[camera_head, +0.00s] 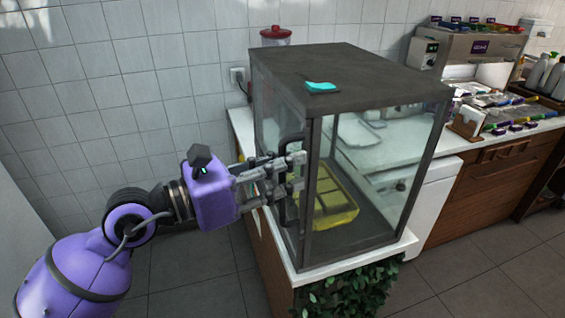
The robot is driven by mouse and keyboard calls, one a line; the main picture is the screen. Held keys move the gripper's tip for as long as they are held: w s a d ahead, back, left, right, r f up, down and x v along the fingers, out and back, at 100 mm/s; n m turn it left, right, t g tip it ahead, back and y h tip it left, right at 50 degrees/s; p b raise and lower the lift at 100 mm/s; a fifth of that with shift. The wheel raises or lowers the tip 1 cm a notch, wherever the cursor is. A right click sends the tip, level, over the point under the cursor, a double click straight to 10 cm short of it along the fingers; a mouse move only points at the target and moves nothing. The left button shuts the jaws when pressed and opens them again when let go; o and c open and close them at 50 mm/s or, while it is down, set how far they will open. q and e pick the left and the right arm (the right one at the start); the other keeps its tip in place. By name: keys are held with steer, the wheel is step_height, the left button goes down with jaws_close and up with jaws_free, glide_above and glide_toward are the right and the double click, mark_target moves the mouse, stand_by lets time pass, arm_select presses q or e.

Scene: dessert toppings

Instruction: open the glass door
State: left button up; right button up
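The glass display case (345,72) has a dark frame and a dark flat top. Its glass door (268,113) is the side facing left and looks closed. A dark upright handle (290,216) stands on that door near the front edge. My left gripper (299,172) is at the handle, with its two fingers apart, one above the other in the picture. The fingers overlap the handle and hide part of it; I cannot tell whether they touch it. My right gripper is not in view.
A yellow tray (338,218) lies inside the case. A small cyan item (321,87) sits on top. The case stands on a white counter (238,125) with green leaves (350,293) below. Tiled floor left of the counter is open, apart from my arm.

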arm_select(q)
steer(key=shift+d, duration=0.1)
jaws_close()
steer(key=shift+w, duration=0.15)
